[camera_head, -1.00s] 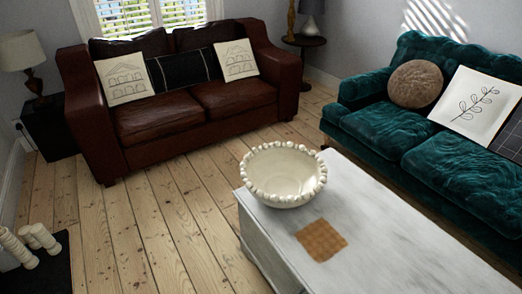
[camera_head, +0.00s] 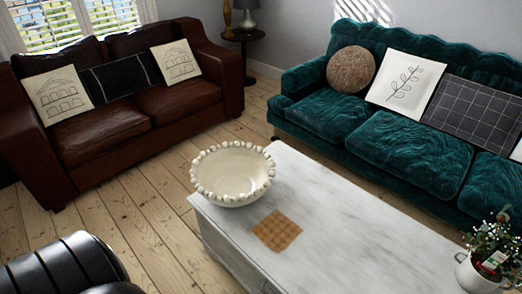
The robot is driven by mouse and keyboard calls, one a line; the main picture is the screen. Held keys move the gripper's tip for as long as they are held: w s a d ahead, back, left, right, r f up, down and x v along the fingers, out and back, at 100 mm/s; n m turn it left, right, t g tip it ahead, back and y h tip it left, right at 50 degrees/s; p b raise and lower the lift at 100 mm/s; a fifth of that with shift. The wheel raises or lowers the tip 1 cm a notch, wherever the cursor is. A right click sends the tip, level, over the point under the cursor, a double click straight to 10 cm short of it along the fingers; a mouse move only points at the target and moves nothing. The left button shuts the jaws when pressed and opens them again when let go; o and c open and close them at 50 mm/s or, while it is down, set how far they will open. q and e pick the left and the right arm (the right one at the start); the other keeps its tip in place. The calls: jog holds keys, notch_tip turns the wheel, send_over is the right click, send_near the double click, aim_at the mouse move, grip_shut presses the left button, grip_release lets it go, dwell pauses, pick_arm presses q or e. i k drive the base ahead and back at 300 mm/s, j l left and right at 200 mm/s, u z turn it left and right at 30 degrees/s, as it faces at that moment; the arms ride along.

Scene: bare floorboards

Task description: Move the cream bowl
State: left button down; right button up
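The cream bowl (camera_head: 232,174) has a beaded rim and looks empty. It stands upright at the near left end of the whitewashed wooden table (camera_head: 340,215), close to its left edge. A small brown woven square mat (camera_head: 277,231) lies flat on the table just in front of the bowl, apart from it. Neither of my grippers is in view.
A brown leather sofa (camera_head: 115,105) stands behind on the left and a teal sofa (camera_head: 400,140) behind the table on the right. A potted plant (camera_head: 485,265) stands at the table's right front. Bare floorboards (camera_head: 130,215) lie left of the table.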

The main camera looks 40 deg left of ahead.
aim_at(236, 175)
jog(key=j+z, duration=0.8)
jog(key=j, duration=0.25)
jog(key=j+z, duration=0.4)
jog(key=k+j+z, duration=0.25)
jog(key=j+z, duration=0.2)
jog(key=k+j, duration=0.2)
jog(key=j, duration=0.3)
jog(key=k+j+z, duration=0.1)
jog(key=j, duration=0.35)
jog(key=k+j+z, duration=0.1)
jog(key=k+j, duration=0.2)
jog(key=j, duration=0.15)
jog(key=k+j, duration=0.25)
jog(key=j, duration=0.2)
jog(key=k+j+z, duration=0.1)
jog(key=k+j, duration=0.15)
jog(key=j, duration=0.2)
jog(key=k+j, duration=0.25)
jog(key=j, duration=0.2)
jog(key=z, duration=0.05)
